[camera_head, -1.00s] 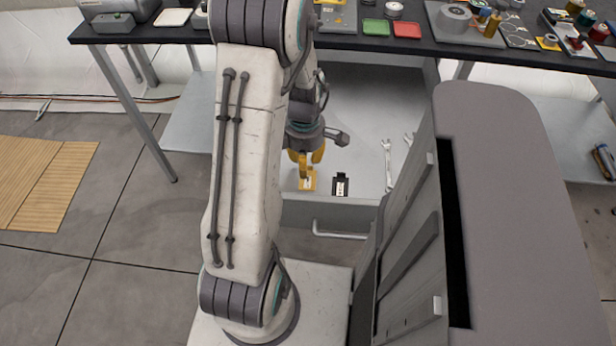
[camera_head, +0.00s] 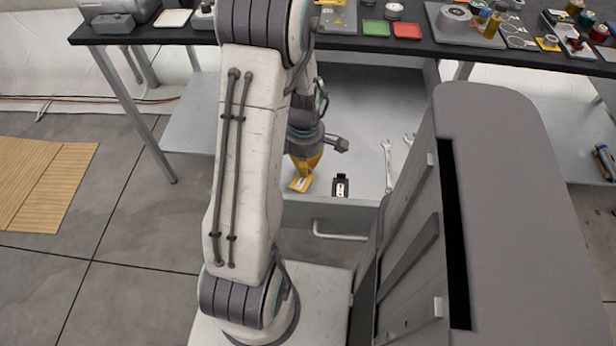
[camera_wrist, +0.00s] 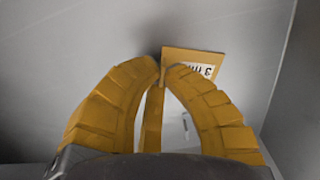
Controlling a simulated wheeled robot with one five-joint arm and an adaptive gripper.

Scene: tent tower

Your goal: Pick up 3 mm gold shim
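The gold shim (camera_head: 301,184) is a small flat yellow plate with a white label, in the open grey drawer below the table. In the wrist view the shim (camera_wrist: 190,56) shows part of an upside-down "3 mm" label. My gripper (camera_head: 303,172) points down at it. In the wrist view the yellow fingers of my gripper (camera_wrist: 163,68) curve together and their tips meet at the shim's near edge, shut on it. The fingers hide part of the shim. I cannot tell whether it is clear of the drawer floor.
A black block with a white label (camera_head: 340,186) stands just right of the shim. Wrenches (camera_head: 387,163) lie farther right in the drawer. The drawer's front wall and handle (camera_head: 338,236) are close in front. The dark tabletop (camera_head: 345,42) above holds several parts.

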